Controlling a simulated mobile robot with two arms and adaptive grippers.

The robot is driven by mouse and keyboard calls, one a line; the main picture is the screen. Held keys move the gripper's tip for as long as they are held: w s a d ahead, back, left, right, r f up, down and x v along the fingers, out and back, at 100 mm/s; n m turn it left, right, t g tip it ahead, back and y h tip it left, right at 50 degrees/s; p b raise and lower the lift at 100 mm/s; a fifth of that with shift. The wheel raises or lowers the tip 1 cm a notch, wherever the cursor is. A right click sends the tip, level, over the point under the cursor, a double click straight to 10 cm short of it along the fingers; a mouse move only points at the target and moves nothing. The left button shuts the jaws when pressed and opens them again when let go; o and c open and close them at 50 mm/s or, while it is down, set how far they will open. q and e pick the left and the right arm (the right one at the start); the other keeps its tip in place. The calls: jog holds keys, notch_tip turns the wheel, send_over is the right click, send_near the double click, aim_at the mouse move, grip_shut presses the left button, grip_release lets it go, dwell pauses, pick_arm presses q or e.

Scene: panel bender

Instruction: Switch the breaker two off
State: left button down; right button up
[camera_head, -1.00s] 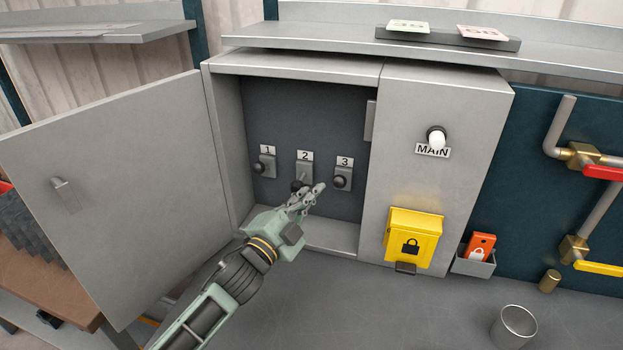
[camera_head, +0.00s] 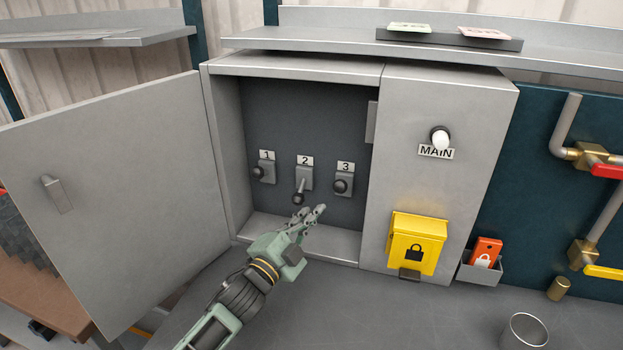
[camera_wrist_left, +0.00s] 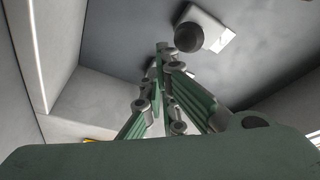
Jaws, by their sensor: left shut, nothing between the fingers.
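Breaker two (camera_head: 302,183) is the middle switch inside the open grey cabinet, under the label 2. Its lever slants down and ends in a dark knob. Breaker one (camera_head: 262,170) is to its left and breaker three (camera_head: 343,183) to its right, each with a dark knob. My left gripper (camera_head: 319,210) is shut and empty, just below and right of breaker two's knob, seemingly apart from it. In the left wrist view the closed fingers (camera_wrist_left: 162,50) point up near a dark round knob (camera_wrist_left: 189,37) on a pale plate. My right gripper is not in view.
The cabinet door (camera_head: 120,190) stands open at left. The right-hand panel carries the MAIN switch (camera_head: 440,137) and a yellow lock box (camera_head: 418,240). A metal cup (camera_head: 524,331) stands on the bench. A shelf (camera_head: 400,50) runs above.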

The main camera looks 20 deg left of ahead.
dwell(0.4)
pick_arm(q)
jog(key=v, duration=1.2)
